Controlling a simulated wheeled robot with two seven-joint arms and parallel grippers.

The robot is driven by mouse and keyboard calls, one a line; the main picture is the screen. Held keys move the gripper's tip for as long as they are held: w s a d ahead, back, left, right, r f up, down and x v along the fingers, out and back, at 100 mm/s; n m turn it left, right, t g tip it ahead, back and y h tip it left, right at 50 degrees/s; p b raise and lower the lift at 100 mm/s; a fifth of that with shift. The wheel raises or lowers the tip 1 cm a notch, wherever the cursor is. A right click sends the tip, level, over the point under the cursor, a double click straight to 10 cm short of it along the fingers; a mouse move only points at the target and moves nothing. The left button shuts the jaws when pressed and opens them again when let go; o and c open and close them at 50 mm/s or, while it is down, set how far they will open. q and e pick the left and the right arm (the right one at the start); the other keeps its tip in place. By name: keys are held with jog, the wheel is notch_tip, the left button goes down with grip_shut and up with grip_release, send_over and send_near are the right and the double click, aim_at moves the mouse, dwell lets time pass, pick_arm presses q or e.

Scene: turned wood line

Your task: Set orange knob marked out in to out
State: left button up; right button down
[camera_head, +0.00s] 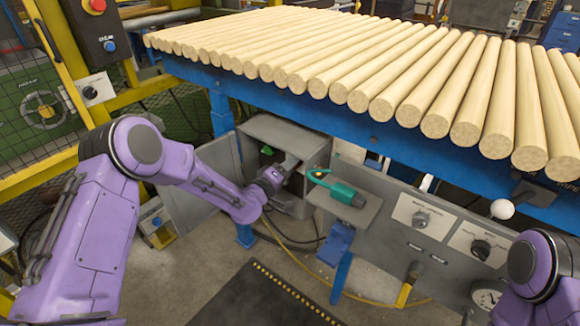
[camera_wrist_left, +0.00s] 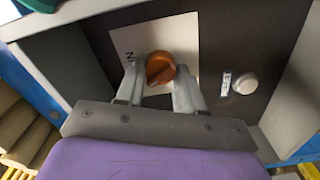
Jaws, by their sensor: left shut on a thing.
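The orange knob (camera_wrist_left: 160,68) sits on a white plate (camera_wrist_left: 185,35) in the left wrist view, with a pointer ridge across its face. Part of a marking, with an N, shows left of the knob; the rest of the lettering is hidden. My left gripper (camera_wrist_left: 158,76) is shut on the knob, one finger on each side of it. In the head view my left gripper (camera_head: 288,163) reaches into the open grey cabinet (camera_head: 285,130); the knob cannot be made out there. My right gripper is out of view.
A white round button (camera_wrist_left: 244,82) is right of the knob. A green tool (camera_head: 335,188) lies on a shelf beside the cabinet. A roller table with wooden rods (camera_head: 340,70) lies above.

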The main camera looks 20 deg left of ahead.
pick_arm(q)
jog(key=shift+f, duration=0.1)
dwell(0.4)
jog(key=o, duration=1)
jog(key=shift+o, duration=0.2)
jog(key=v, duration=1)
jog(key=shift+s, duration=0.3)
jog(key=shift+a, duration=0.1)
